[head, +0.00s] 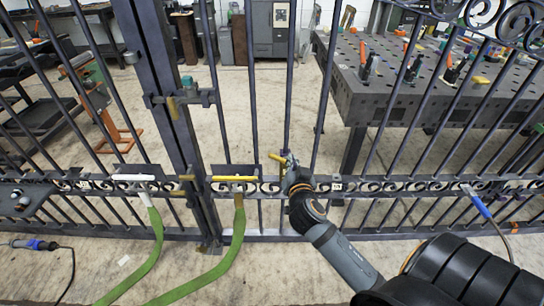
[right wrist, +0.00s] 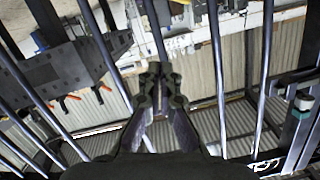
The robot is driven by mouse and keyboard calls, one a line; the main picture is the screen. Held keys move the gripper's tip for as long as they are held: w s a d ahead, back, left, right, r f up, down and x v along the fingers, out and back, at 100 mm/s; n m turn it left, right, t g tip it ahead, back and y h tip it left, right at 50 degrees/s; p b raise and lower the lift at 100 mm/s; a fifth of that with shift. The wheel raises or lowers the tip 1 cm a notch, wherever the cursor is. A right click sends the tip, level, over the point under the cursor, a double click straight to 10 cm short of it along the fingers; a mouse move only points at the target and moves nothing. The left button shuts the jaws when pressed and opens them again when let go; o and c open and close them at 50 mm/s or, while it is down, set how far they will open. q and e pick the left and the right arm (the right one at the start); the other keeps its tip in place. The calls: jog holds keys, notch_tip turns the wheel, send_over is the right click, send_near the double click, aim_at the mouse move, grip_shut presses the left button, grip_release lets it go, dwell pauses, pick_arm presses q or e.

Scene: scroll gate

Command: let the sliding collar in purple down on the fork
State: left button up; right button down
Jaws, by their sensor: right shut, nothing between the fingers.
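My right gripper (head: 290,164) is at a thin upright bar (head: 289,95) of the dark metal gate, just above the scrolled rail. In the right wrist view its fingers (right wrist: 160,82) are together with nothing between them. A small yellow piece (head: 276,158) sticks out to the left of the fingertips in the head view. I cannot make out the purple sliding collar or the fork clearly; the gripper covers part of the bar there. My left gripper is not in view.
Green straps (head: 238,225) hang from the rail left of my gripper. A thick gate post (head: 165,95) with a latch (head: 183,99) stands farther left. A perforated steel table (head: 370,95) with tools is behind the bars. A blue-handled tool (head: 477,203) hangs at the right.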

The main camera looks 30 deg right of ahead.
jog(key=a+m, duration=0.1)
jog(key=m, duration=0.1)
send_over(279, 157)
jog(key=s, duration=0.4)
notch_tip(279, 157, down, 2)
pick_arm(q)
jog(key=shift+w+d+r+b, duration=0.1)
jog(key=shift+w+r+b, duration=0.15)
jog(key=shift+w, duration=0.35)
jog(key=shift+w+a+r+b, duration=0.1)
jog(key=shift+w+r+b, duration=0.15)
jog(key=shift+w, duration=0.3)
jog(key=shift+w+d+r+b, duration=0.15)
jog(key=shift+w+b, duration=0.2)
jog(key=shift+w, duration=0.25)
pick_arm(e)
jog(key=shift+y, duration=0.4)
jog(key=shift+w+a+f, duration=0.25)
jog(key=shift+w+f, duration=0.05)
jog(key=shift+f, duration=0.35)
jog(key=shift+w+a+f, duration=0.2)
jog(key=shift+w+f, duration=0.15)
jog(key=shift+f, duration=0.35)
jog(key=shift+w+a+f, duration=0.25)
jog(key=shift+w+f, duration=0.05)
jog(key=shift+f, duration=0.35)
